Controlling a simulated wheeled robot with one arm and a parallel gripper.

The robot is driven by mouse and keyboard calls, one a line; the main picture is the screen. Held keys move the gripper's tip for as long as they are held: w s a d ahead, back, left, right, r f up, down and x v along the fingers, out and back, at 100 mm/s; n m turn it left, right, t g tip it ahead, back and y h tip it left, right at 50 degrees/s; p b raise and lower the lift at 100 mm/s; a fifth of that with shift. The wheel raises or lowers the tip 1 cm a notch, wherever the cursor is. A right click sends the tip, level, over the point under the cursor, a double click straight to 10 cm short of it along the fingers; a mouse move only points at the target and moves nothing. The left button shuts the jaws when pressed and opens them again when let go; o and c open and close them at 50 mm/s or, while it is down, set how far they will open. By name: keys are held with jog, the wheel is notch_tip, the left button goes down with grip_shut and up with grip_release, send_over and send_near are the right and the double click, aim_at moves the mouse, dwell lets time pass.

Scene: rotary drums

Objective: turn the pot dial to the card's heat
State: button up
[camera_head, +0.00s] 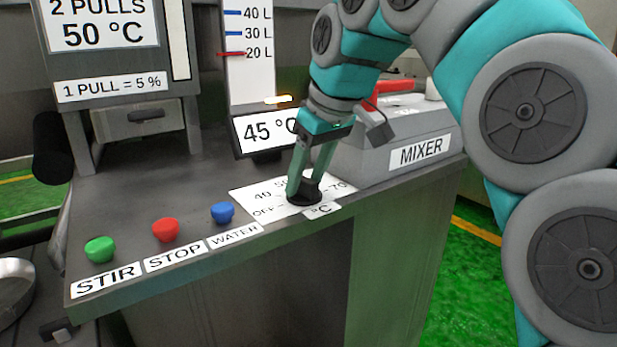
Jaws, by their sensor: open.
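The pot dial is a black round knob (305,194) on a white scale plate (255,192) near the counter's front edge. The plate shows OFF, 40, a partly covered mark and 70, with a °C label in front. My gripper (304,190) points down at the dial with its teal fingers at either side of it. The fingers are open and hide part of the dial, so its pointer cannot be read. The card (97,24) at the upper left reads 2 PULLS, 50 °C. A display (262,130) behind the dial reads 45 °C, partly covered by my gripper.
Green STIR (100,249), red STOP (166,229) and blue WATER (223,212) buttons line the front edge left of the dial. A grey MIXER box (405,140) with a red handle (395,87) stands close at right. A litre gauge (250,55) stands behind.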

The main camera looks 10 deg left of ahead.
grip_shut()
dwell(0.3)
dwell(0.3)
jog(key=shift+m+t, duration=0.3)
jog(key=shift+m, duration=0.5)
grip_release()
jog(key=shift+r, duration=0.15)
